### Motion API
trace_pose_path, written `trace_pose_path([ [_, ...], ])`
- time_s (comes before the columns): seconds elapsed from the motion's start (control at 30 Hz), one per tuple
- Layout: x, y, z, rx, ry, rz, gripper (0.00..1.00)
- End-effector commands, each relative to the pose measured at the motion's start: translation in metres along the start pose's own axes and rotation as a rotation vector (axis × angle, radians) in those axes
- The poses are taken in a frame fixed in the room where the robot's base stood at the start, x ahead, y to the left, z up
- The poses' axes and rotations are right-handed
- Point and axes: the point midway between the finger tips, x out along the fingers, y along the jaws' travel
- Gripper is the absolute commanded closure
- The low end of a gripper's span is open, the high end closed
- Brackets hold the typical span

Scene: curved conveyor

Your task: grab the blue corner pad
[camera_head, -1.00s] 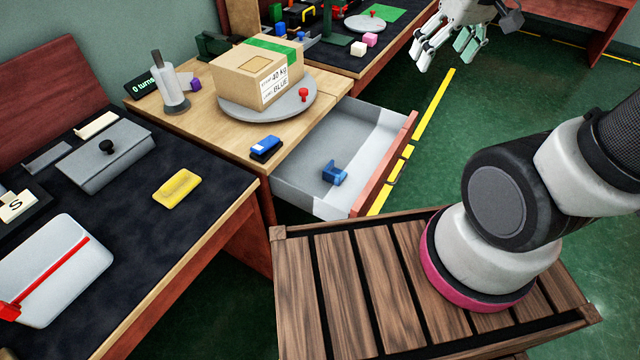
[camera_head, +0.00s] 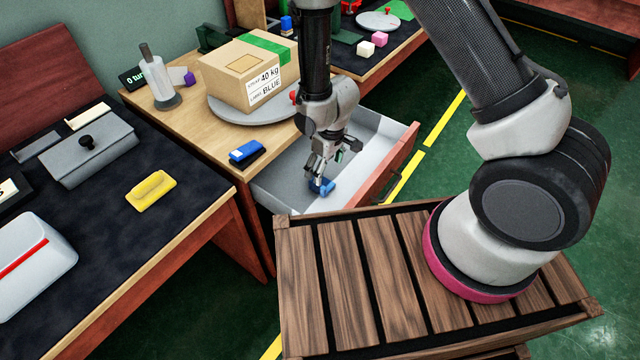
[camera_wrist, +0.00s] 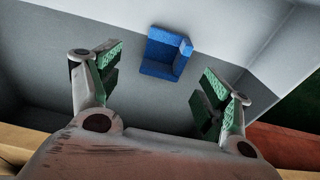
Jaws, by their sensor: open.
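The blue corner pad (camera_head: 321,187) lies on the floor of the open grey drawer (camera_head: 287,186). My gripper (camera_head: 323,172) is over the drawer, pointing down just above the pad, and partly covers it in the head view. In the wrist view the L-shaped pad (camera_wrist: 164,54) shows whole, ahead of and between the two green-padded fingers of my gripper (camera_wrist: 157,82). The fingers are apart with nothing between them, and I see no contact with the pad.
The drawer's walls and its red front (camera_head: 392,170) surround the space. A blue stapler-like item (camera_head: 246,153) lies on the wooden bench beside the drawer. A cardboard box (camera_head: 247,75) sits on a grey turntable (camera_head: 227,112) behind it.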

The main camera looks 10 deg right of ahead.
Motion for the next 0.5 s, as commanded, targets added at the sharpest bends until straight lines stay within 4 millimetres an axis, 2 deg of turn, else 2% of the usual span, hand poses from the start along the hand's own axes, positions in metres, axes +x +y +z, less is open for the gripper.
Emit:
trace_pose_path([
  [0.3, 0.046, -0.005, 0.006, 0.002, -0.004, 0.000, 0.21],
  [0.5, 0.061, -0.005, 0.005, 0.002, 0.000, 0.001, 0.21],
])
